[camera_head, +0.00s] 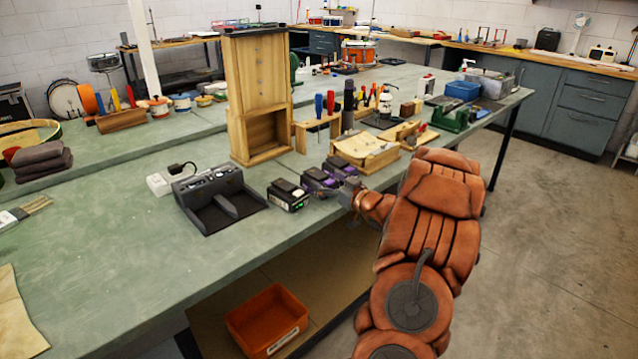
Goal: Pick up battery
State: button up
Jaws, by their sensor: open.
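Several dark battery packs stand in a row near the front edge of the green bench. The nearest battery (288,196) is black with a small green light or mark. Behind it to the right are a battery with purple on it (318,181) and another dark and purple one (341,168). My gripper (328,190) is at the end of the orange-covered arm, at the bench edge beside the purple-marked batteries. It is open. It is small in the picture, so I cannot tell whether its fingers touch a battery. A black charger (218,199) sits left of the batteries.
A wooden cabinet (258,95) stands behind the batteries. A wooden tray with paper (365,152) is right of them. A white power strip (160,184) lies behind the charger. An orange bin (266,320) is on the lower shelf. The bench's left front is mostly clear.

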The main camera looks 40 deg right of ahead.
aim_at(324, 177)
jog(key=shift+w+d, duration=0.1)
jog(key=shift+w, duration=0.8)
jog(key=c, duration=1.3)
notch_tip(324, 177, up, 10)
jog(key=shift+r, duration=0.1)
